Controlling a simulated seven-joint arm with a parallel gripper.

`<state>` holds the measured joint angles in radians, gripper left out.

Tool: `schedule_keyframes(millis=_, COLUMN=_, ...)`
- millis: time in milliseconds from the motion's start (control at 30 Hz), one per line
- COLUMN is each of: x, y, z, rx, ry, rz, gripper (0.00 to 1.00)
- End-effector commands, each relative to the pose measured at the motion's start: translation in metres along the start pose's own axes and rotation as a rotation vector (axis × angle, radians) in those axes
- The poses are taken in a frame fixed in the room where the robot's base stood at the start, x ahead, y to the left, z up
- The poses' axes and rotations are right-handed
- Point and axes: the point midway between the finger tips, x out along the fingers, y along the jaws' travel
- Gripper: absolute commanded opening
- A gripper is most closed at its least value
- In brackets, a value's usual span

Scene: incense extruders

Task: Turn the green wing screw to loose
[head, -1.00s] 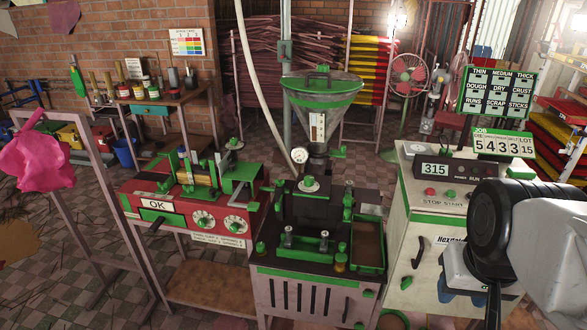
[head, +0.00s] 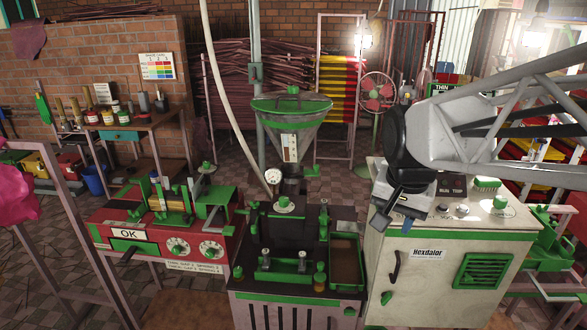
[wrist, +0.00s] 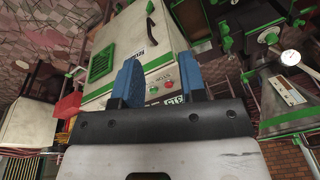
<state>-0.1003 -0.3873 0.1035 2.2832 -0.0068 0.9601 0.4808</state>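I cannot tell for sure which green part is the wing screw. Small green knobs and fittings show on the dark extruder (head: 335,212), among them a round green-rimmed one (head: 283,205) on top and one at its front left (head: 237,272). Another green knob (head: 387,297) is low on the white cabinet's front. My gripper (head: 404,222) is over the cabinet's top left, to the right of the extruder and apart from it. In the wrist view its two blue fingers (wrist: 154,84) stand apart with nothing between them.
The white cabinet (head: 430,275) stands right of the extruder. A funnel hopper (head: 291,125) rises behind the extruder. A red machine (head: 160,240) with two dials stands to the left. A pole and a hose run up near the hopper. The air above the extruder's front is clear.

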Motion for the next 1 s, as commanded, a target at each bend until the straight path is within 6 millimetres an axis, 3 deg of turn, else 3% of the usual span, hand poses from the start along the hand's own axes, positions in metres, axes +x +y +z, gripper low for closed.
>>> schedule_keyframes(millis=467, x=0.018, y=-0.098, z=-0.084, rx=0.269, ry=-0.042, rz=0.012, gripper=0.38)
schedule_keyframes(millis=1000, x=0.067, y=-0.222, z=-0.157, rx=0.575, ry=-0.079, rz=0.044, gripper=0.38)
